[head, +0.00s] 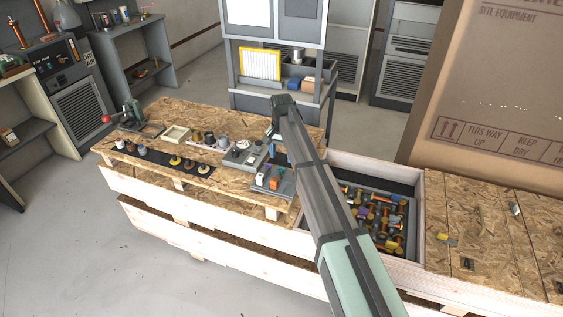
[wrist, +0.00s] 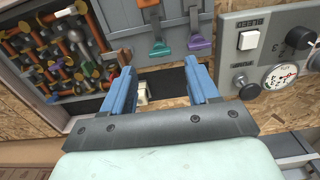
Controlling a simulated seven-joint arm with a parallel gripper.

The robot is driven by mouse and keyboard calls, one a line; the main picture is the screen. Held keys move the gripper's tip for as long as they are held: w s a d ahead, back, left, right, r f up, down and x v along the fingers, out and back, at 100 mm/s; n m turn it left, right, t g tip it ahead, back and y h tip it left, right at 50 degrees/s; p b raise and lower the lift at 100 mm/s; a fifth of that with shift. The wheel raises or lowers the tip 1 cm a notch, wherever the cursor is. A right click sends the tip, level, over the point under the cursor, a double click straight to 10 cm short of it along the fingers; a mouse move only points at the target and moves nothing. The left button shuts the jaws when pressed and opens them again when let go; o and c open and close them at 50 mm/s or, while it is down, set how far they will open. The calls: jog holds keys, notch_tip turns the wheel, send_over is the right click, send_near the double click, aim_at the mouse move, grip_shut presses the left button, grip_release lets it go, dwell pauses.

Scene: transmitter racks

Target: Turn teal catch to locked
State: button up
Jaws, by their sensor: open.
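The teal catch (wrist: 160,48) shows in the wrist view on a grey catch panel (wrist: 178,25), above and beyond my fingertips. Its flat teal end points down in the picture. A purple catch (wrist: 199,42) is to its right, and an orange one (wrist: 147,3) is at the top edge. My gripper (wrist: 160,68) is open, with its blue fingers apart and nothing held between them. The fingertips look apart from the teal catch.
In the wrist view, a bin of mixed orange, purple and grey parts (wrist: 62,50) is at left. A grey unit with a dial (wrist: 281,76), knobs and a white button is at right. In the head view, a row of dark and yellow knobs (head: 175,161) lies on the board table.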

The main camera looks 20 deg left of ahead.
aim_at(282, 167)
notch_tip(282, 167, up, 9)
dwell(0.3)
jog(key=shift+d+f, duration=0.1)
jog(key=shift+f, duration=0.1)
jog(key=s+d+f+g, duration=0.1)
jog(key=s+d+f, duration=0.5)
jog(key=d+f, duration=0.4)
jog(key=s+d+f+g+h, duration=0.1)
jog(key=s+d+f, duration=0.6)
jog(key=d, duration=0.5)
jog(key=s+d+f+g, duration=0.1)
jog(key=s+d+f, duration=0.4)
jog(key=d+f, duration=0.6)
jog(key=s+d+f+g, duration=0.2)
jog(key=s+d+f, duration=0.8)
jog(key=s+f, duration=0.45)
jog(key=s+d+f+g, duration=0.1)
jog(key=s+d+f, duration=0.1)
jog(key=s, duration=0.7)
jog(key=s+d+f+y, duration=0.1)
jog(key=s+d+f, duration=0.1)
jog(key=s+f, duration=0.3)
jog(key=s, duration=0.4)
jog(key=shift+s+d+f+g, duration=0.15)
jog(key=shift+s+d+g, duration=0.15)
jog(key=shift+g, duration=0.1)
